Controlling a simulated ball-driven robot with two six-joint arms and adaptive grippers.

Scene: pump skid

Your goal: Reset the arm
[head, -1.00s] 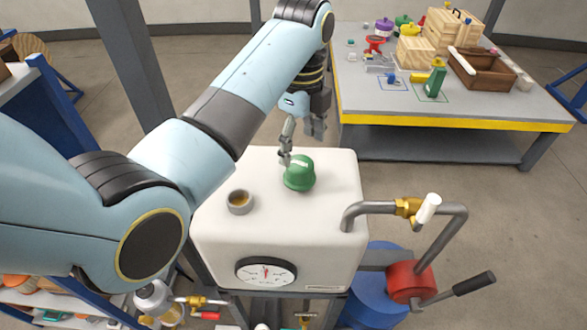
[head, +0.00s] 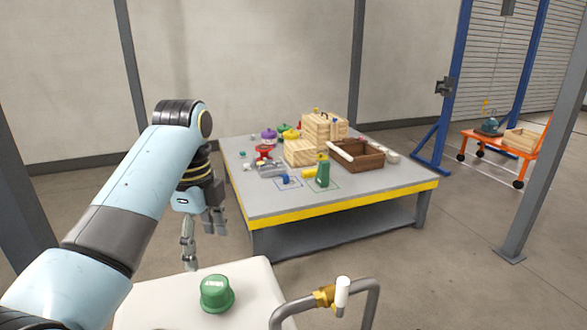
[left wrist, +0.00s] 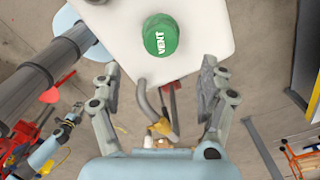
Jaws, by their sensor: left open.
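My left arm comes in from the left in the head view. Its gripper (head: 204,240) is open and empty, pointing down near the far edge of the white tank (head: 150,305). The green vent cap (head: 217,293) sits on the tank top, to the right of and nearer than the gripper. In the left wrist view, the cap (left wrist: 160,36) shows the word VENT, beyond the spread fingers (left wrist: 160,92) and not touching them.
A bent pipe with a brass valve (head: 325,296) and white handle rises at the tank's right. An orange cart (head: 500,143) stands far right.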

